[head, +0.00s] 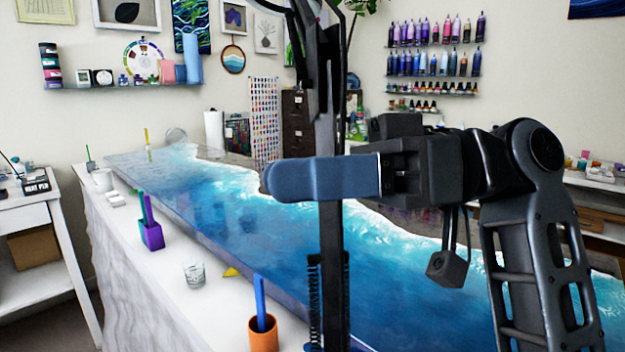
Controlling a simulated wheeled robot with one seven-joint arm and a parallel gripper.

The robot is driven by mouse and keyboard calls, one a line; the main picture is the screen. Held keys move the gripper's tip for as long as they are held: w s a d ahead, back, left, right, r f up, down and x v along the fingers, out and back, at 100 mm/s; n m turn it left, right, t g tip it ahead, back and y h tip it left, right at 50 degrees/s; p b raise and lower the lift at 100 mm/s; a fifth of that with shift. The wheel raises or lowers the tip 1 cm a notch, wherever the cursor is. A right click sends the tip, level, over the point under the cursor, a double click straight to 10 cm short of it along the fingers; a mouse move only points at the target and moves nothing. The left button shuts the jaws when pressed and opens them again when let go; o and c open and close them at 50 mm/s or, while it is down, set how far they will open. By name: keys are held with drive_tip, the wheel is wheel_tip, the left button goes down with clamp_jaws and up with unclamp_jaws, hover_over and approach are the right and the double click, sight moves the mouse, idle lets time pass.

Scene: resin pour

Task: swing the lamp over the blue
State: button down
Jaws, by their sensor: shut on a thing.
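The lamp's black upright arm (331,240) runs from the bottom edge to the top edge in the head view, with springs low on it and a joint near the top. No lamp head can be made out. My gripper (275,179) lies level across the arm, its near blue-grey finger in front of it, and is shut on the lamp arm. The far finger is hidden. The blue resin (225,205) with white wave-like foam covers a long slab behind the lamp arm; part of it is hidden by my arm.
A white side table (35,215) stands left. Bottle shelves (434,75) hang on the back wall.

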drive_tip(key=c, duration=0.7)
unclamp_jaws()
drive_tip(key=shift+r, duration=0.1)
